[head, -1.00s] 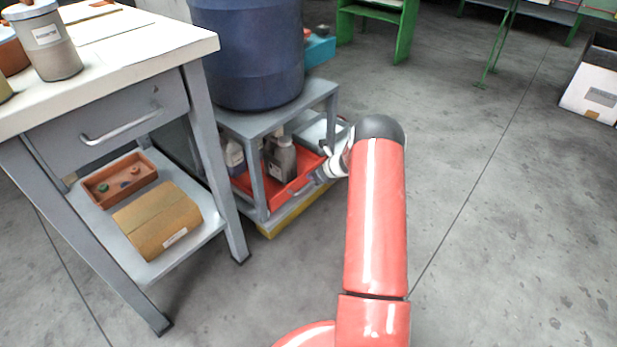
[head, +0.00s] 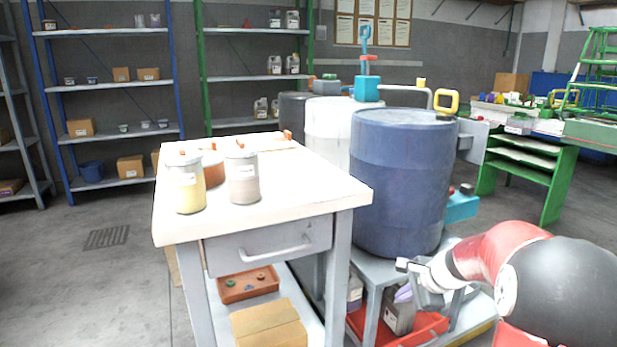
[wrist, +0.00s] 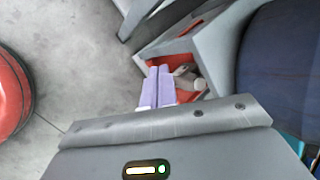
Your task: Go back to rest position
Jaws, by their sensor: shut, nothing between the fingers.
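My gripper (head: 403,294) is at the lower right of the head view, in front of the grey stand that carries the blue drum. Its two purple fingers lie side by side in the wrist view (wrist: 159,72), shut with nothing between them. They point toward the stand's lower shelf, where a red tray (head: 431,325) holds bottles. I cannot tell how far the fingertips are from the tray and bottles.
The blue drum (head: 400,185) stands on the grey stand (head: 372,272) beside my gripper. A workbench (head: 318,185) with jars on top is to the left. Shelves line the back wall. Open grey floor (head: 110,285) lies at the far left.

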